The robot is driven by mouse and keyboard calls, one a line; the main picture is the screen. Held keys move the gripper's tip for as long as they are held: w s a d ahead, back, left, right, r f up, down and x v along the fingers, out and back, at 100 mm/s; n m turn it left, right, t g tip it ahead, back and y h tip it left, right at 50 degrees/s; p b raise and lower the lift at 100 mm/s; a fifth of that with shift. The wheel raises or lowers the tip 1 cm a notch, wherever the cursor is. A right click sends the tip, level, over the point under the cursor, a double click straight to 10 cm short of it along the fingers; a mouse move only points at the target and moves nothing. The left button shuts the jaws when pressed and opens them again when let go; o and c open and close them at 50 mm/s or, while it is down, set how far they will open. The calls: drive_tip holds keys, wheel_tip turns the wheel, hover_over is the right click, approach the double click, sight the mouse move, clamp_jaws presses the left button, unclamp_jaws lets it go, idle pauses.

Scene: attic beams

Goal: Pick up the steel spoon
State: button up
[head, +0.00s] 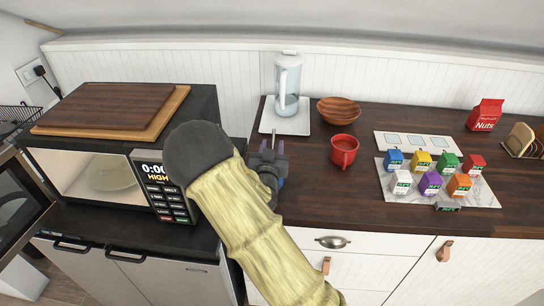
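My gripper (270,148) is over the left end of the dark wooden counter (315,205), to the left of the red mug. It is small in the head view and partly covered by my own arm, so I cannot tell whether it is open or shut. I cannot clearly make out the steel spoon. A thin grey sliver shows at the gripper's tip, but I cannot tell whether it is a spoon or part of the gripper. The counter just under the gripper and behind my arm is hidden.
A red mug (344,151), wooden bowl (339,111) and glass kettle (287,88) on a white board (270,120) stand close by. Several small cartons sit on a marble board (482,195) to the right. A microwave (88,172) with its door open is left.

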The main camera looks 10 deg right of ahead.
clamp_jaws()
wheel_tip(320, 180, up, 10)
drive_tip(key=p, duration=0.6)
idle(0.5)
